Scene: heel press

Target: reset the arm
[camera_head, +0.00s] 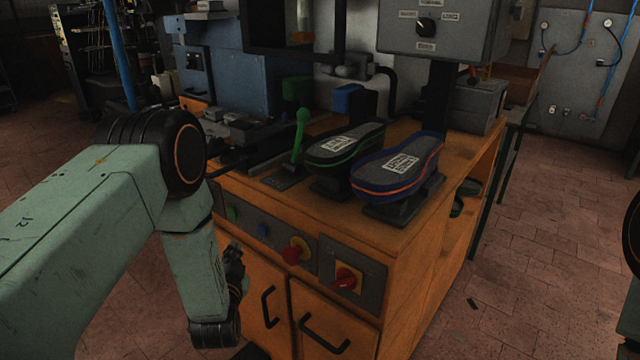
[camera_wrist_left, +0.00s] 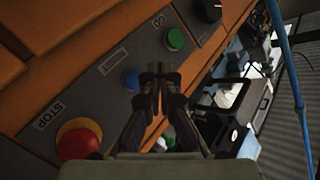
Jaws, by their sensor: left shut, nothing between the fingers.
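My left arm comes in from the left in the head view, bent at a dark elbow joint. Its left gripper (camera_head: 236,268) is partly hidden by the forearm, close to the front panel of the orange bench. In the left wrist view the left gripper (camera_wrist_left: 159,72) is shut and empty, its fingertips beside the blue button (camera_wrist_left: 131,79). Whether the fingertips touch the panel cannot be told. The green button (camera_wrist_left: 175,39) and the red stop button (camera_wrist_left: 78,140) are on the same panel. My right gripper is out of view.
The orange bench (camera_head: 410,262) carries a green lever (camera_head: 300,130), a green-edged sole (camera_head: 345,143) and a blue-edged sole (camera_head: 398,164). A red rotary switch (camera_head: 345,281) and cabinet handles (camera_head: 325,334) stick out at the front. The tiled floor at right is largely clear.

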